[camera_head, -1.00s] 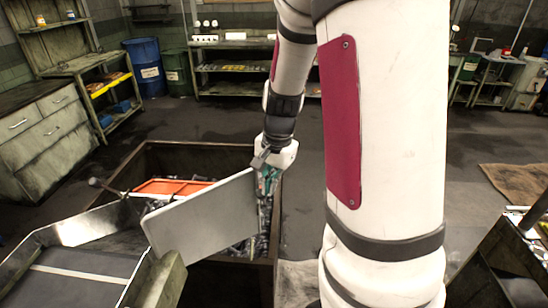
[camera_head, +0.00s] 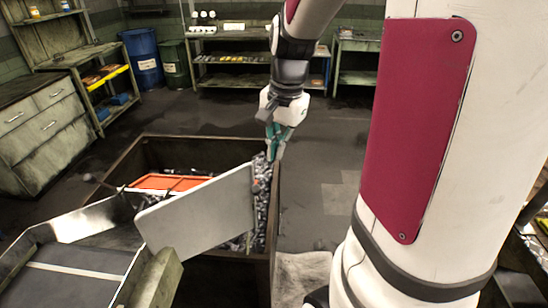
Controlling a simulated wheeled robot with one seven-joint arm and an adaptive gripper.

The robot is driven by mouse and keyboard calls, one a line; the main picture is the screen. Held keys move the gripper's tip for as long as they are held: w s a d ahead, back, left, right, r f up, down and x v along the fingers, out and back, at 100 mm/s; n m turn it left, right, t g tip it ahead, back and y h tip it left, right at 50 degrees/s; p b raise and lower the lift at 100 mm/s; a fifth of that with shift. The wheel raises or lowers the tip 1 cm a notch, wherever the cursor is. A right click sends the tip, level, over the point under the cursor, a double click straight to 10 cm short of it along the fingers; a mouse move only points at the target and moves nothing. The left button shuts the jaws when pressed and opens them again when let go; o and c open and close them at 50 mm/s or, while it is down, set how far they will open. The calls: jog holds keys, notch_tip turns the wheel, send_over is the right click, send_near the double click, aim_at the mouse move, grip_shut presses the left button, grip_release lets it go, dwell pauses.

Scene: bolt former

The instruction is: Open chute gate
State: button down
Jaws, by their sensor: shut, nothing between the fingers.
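The chute gate is a flat pale grey plate (camera_head: 198,212) at the end of the metal chute (camera_head: 80,262). It stands tilted, reaching out from the chute's end across the bin. My gripper (camera_head: 275,155) is shut and empty, in the air above the bin's right part, just right of and above the plate's upper right corner. It looks apart from the plate. The far side of the plate is hidden.
A dark metal bin (camera_head: 277,205) full of small bolts stands beyond the chute, with an orange panel (camera_head: 170,183) inside. Shelves (camera_head: 235,72), a blue barrel (camera_head: 143,62) and drawers (camera_head: 42,130) line the back and left. Open floor lies behind the bin.

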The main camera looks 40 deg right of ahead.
jog(key=w+d+n+y+b, duration=0.1)
jog(key=w+d+y+b, duration=0.3)
jog(key=d, duration=0.3)
jog(key=a+f+h+p, duration=0.1)
jog(key=a+f, duration=0.5)
jog(key=f, duration=0.4)
jog(key=shift+f, duration=0.35)
jog(key=shift+w+a, duration=0.1)
